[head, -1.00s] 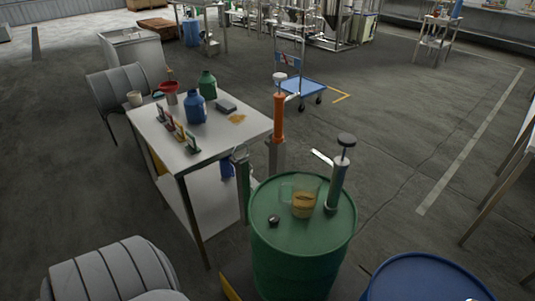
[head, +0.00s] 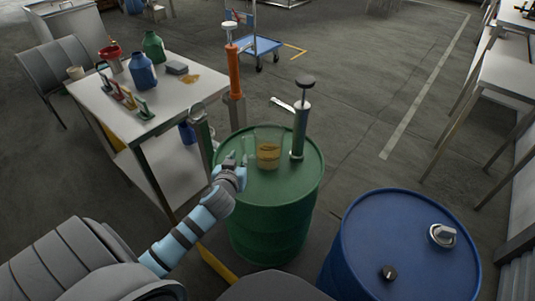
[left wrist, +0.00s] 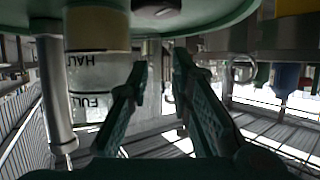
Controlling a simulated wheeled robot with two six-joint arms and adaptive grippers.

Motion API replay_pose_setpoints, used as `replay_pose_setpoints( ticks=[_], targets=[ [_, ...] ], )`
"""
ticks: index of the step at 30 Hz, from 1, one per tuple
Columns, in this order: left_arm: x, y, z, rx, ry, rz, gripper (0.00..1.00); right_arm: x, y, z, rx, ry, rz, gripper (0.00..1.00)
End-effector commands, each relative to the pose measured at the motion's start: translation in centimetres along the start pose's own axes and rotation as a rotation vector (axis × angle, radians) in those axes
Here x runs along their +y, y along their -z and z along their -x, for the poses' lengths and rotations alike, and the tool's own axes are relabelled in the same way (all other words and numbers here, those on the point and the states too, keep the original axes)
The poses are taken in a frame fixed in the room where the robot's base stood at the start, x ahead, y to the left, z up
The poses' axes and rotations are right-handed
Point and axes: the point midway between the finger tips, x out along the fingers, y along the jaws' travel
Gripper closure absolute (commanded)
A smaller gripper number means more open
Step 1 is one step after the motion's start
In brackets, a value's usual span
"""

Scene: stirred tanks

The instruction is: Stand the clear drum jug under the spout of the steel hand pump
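The clear drum jug (head: 268,157), with amber liquid low in it, stands on the green drum (head: 285,183). In the left wrist view the jug (left wrist: 98,75) appears upside down, left of the fingers, with its HALF and FULL marks showing. The steel hand pump (head: 299,132) stands upright on the drum, right of the jug. Its pale spout (head: 282,104) points left, higher than the jug; I cannot tell whether the jug is directly beneath its end. My left gripper (head: 238,163) is open at the drum's left rim, beside the jug; its fingers (left wrist: 160,68) are apart. My right gripper is out of view.
A dark cap (left wrist: 158,8) lies on the drum near my left gripper. A grey-green pump (head: 201,140) and an orange pump (head: 235,72) stand behind left. A blue drum (head: 405,240) is front right. A workbench (head: 185,95) with bottles is at left.

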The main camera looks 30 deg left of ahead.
Motion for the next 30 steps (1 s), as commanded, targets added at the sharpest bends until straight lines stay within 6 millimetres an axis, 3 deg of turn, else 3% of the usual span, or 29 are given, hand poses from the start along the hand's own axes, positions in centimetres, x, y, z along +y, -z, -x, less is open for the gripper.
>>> replay_pose_setpoints(
  ticks=[12,19,23,30],
  targets=[
    [0.4,0.0,-6.9,-0.002,0.000,-0.001,0.80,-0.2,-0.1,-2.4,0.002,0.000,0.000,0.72],
    [0.4,0.2,-7.2,-0.003,-0.002,-0.002,0.80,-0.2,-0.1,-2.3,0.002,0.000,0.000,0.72],
    [0.4,0.2,-7.1,-0.003,-0.002,-0.002,1.00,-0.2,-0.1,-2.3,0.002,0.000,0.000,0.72],
    [0.4,0.2,-7.1,-0.003,-0.002,-0.002,1.00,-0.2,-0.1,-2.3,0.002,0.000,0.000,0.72]
  ],
)
